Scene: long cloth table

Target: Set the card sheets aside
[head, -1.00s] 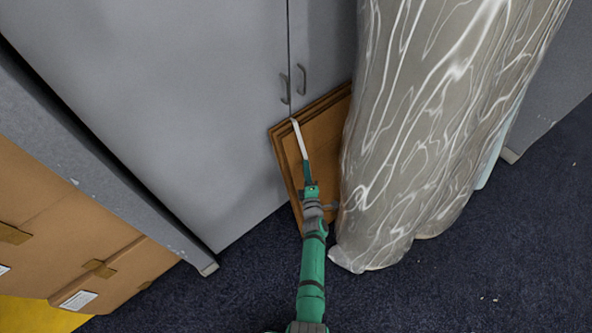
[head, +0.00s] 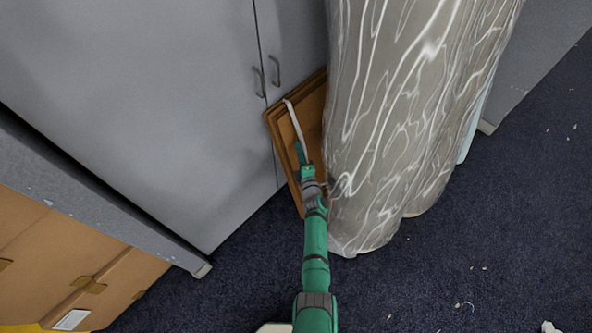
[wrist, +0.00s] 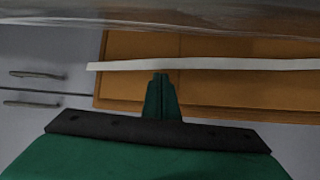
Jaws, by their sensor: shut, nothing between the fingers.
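The card sheets (head: 312,117) are a few brown panels leaning in a stack against the grey cabinet, partly hidden by a plastic-wrapped bundle. A narrow white strip (head: 294,122) runs along their front; it crosses the brown face in the wrist view (wrist: 215,65). My gripper (head: 299,147) is at the lower end of the visible strip, in front of the sheets. In the wrist view its closed fingertips (wrist: 160,77) are just below the strip, with nothing between them. I cannot tell whether they touch the strip.
The tall plastic-wrapped bundle (head: 410,110) stands close on the right. The grey cabinet (head: 150,90) with two handles is behind and left. Cardboard boxes (head: 60,255) are at lower left beside a grey edge. The dark carpet (head: 460,260) at lower right is mostly clear, with small scraps.

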